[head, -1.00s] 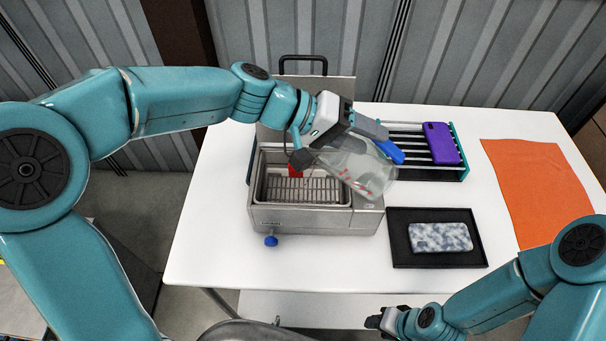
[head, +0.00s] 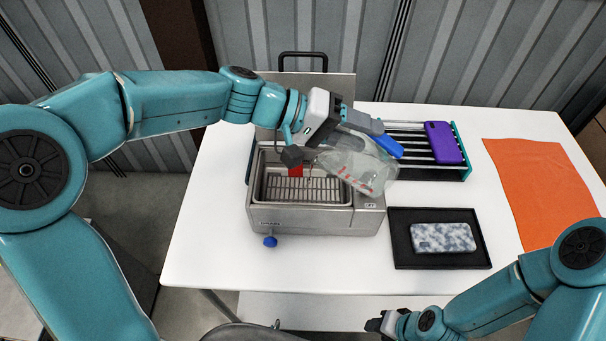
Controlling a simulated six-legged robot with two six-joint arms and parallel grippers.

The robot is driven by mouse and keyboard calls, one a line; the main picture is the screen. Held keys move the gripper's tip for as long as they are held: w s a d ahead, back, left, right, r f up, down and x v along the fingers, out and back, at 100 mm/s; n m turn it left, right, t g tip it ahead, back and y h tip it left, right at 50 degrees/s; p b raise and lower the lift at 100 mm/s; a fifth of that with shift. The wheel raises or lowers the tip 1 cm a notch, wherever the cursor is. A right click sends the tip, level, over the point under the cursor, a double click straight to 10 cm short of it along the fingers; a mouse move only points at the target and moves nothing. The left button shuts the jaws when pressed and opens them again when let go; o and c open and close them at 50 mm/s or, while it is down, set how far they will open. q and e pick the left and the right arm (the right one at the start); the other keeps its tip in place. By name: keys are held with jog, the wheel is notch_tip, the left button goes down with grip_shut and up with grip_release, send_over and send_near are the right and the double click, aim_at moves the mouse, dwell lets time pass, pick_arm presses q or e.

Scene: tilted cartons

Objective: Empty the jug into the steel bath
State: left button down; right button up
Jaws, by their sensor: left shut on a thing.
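The clear jug (head: 358,165) with red marks is tilted over the right part of the steel bath (head: 318,221). Its mouth side points left, over the basin. My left gripper (head: 367,139) is shut on the jug near its blue handle (head: 388,146). The bath is an open steel basin with a rack inside and a blue tap at its front. I cannot tell how much liquid is in the jug. My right gripper (head: 376,323) is at the bottom edge, in front of the table, far from the jug; its jaws are too small to read.
A black tray (head: 399,254) holds a marbled phone case (head: 442,237) right of the bath. A slatted rack (head: 466,174) with a purple case (head: 443,143) stands behind it. An orange cloth (head: 541,190) lies at the right. The bath's raised lid (head: 338,88) stands behind the basin.

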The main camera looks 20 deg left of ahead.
pick_arm(q)
jog(key=shift+a+f+h+b, duration=0.2)
jog(key=shift+a+h+b, duration=0.35)
jog(key=shift+h+b, duration=0.1)
jog(key=shift+a, duration=0.2)
jog(key=shift+a+f+h, duration=0.1)
jog(key=shift+a+h, duration=0.15)
jog(key=shift+a, duration=0.05)
jog(key=shift+s+d, duration=0.1)
jog(key=shift+d, duration=0.2)
jog(key=shift+a+n+b, duration=0.25)
jog(key=shift+n+b, duration=0.05)
jog(key=shift+b, duration=0.05)
